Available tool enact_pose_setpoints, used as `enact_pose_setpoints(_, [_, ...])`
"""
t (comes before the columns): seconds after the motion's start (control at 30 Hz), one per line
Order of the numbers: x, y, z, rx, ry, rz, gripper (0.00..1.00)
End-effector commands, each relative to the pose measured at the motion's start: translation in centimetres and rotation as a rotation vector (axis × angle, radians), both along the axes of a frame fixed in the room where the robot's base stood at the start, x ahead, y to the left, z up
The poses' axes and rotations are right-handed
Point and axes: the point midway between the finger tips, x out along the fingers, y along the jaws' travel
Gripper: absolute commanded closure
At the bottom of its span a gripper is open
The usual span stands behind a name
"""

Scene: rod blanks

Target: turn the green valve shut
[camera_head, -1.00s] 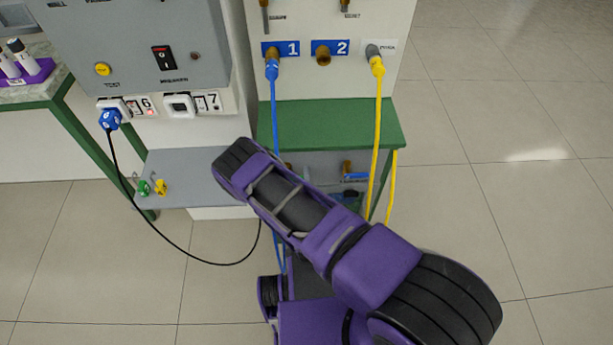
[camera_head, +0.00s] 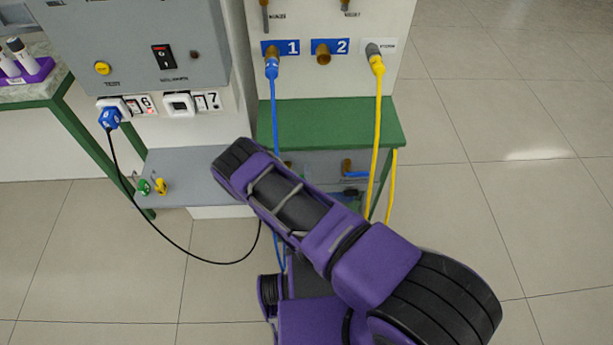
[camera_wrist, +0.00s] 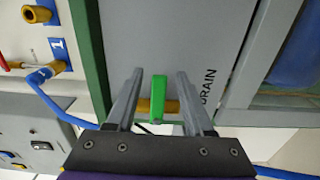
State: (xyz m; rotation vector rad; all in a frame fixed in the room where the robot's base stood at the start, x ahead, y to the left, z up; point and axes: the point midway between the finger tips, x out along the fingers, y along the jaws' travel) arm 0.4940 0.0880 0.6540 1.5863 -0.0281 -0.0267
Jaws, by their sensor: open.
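The green valve handle (camera_wrist: 158,97) shows in the wrist view in front of a grey panel, beside the word DRAIN. It lies across a short brass pipe body (camera_wrist: 144,106), lengthwise up and down in the picture. My gripper (camera_wrist: 160,74) is open, with one finger on each side of the handle. Gaps show between the handle and both fingers. In the head view my arm hides the gripper and the green valve.
A blue hose (camera_head: 274,110) and a yellow hose (camera_head: 377,130) hang from the upper panel past the green shelf (camera_head: 330,125), close to my arm. A black cable (camera_head: 165,235) loops at the left. The floor at right is clear.

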Motion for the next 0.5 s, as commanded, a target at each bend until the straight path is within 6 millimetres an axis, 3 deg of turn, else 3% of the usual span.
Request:
enact_pose_setpoints(0.17, [-2.9, 0.1, -0.1, -0.002, 0.005, 0.002, 0.47])
enact_pose_setpoints(0.5, [-11.3, 0.4, -0.1, -0.003, 0.005, 0.003, 0.47])
